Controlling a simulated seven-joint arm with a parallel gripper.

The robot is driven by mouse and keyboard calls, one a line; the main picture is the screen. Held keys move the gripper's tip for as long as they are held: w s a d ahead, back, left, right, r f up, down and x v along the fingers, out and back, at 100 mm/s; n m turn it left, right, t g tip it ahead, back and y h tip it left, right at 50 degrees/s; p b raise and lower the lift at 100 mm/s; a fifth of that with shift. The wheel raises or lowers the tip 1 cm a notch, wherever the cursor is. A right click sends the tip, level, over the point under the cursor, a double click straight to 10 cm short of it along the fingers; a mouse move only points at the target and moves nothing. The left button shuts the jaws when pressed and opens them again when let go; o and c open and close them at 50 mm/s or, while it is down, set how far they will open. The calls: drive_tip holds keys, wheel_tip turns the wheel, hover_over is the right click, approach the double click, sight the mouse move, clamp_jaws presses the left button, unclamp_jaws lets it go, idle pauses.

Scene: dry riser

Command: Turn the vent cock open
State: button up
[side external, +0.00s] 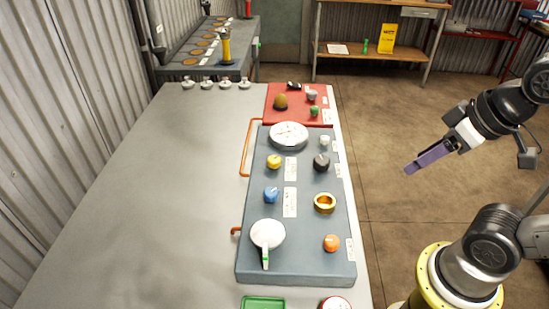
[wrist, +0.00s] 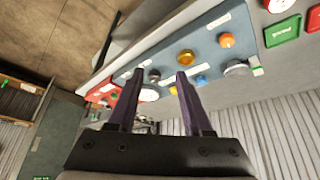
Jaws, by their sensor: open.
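The blue-grey panel (side external: 300,262) lies on the long grey bench. At its near left corner is a round white fitting (side external: 268,233) with a lever that has a green tip (side external: 265,262) and points toward the near edge. It also shows in the wrist view (wrist: 237,68). The labels are too small to read, so I cannot tell for sure which fitting is the vent cock. My gripper (side external: 408,169) is open and empty, in the air right of the panel and apart from it. Its two purple fingers (wrist: 160,72) are spread in the wrist view.
The panel also carries an orange knob (side external: 331,243), a gold ring (side external: 325,203), a blue knob (side external: 271,195), a yellow knob (side external: 274,162), a black knob (side external: 321,162) and a gauge (side external: 289,135). A red panel (side external: 272,97) with small fittings lies beyond. The bench's left side is clear.

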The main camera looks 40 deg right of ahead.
drive_tip(key=shift+o, duration=1.5)
drive_tip(key=shift+s+n, duration=0.2)
drive_tip(key=shift+n, duration=0.1)
drive_tip(key=w+r+n, duration=0.2)
drive_tip(key=w+r, duration=0.4)
drive_tip(key=r, duration=0.2)
drive_tip(key=n+g, duration=0.5)
drive_tip(key=g, duration=0.1)
hover_over(274, 159)
wheel_tip(274, 159, down, 9)
wheel_tip(274, 159, down, 14)
drive_tip(key=shift+d+r, duration=0.1)
drive_tip(key=shift+r, duration=0.05)
